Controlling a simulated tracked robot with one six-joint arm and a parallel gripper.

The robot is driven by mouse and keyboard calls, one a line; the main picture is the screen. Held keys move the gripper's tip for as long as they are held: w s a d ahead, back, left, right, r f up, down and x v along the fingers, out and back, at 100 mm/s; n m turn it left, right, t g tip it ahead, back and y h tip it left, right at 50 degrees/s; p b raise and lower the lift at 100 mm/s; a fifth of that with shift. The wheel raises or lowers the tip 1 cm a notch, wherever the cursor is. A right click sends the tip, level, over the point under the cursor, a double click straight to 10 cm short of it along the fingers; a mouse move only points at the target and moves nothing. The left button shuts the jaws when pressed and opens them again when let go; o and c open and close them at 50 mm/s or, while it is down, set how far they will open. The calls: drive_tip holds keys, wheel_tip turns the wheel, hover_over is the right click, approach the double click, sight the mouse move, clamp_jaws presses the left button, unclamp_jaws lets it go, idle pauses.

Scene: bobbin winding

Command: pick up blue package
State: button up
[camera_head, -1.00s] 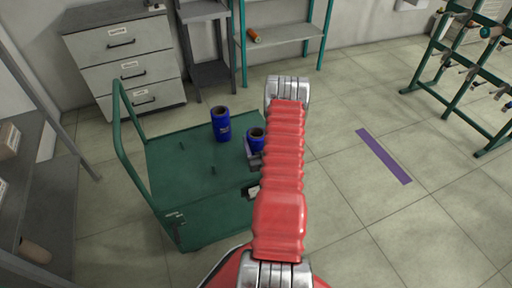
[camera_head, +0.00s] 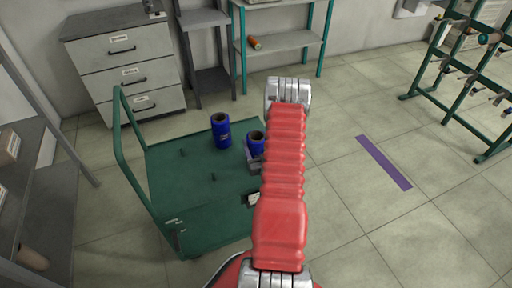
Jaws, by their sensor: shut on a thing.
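One blue package (camera_head: 221,132) stands upright on the cart's deck, apart from my gripper. The other blue package (camera_head: 256,140) is to its right, partly hidden behind my red arm. My gripper (camera_head: 254,158) is at this right-hand package and shut on it; only a small grey part of the jaws shows left of the arm. Whether the held package touches the deck is hidden.
Small pegs stand on the cart deck, and its green handle rises at left. A grey drawer cabinet (camera_head: 124,62) and a shelf with an orange spool (camera_head: 254,43) stand behind. A green rack (camera_head: 470,75) is at right. Floor with a purple strip (camera_head: 384,162) is clear.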

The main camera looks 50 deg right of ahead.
wheel_tip(320, 180, up, 8)
idle(0.5)
drive_tip(key=shift+s, duration=0.15)
idle(0.7)
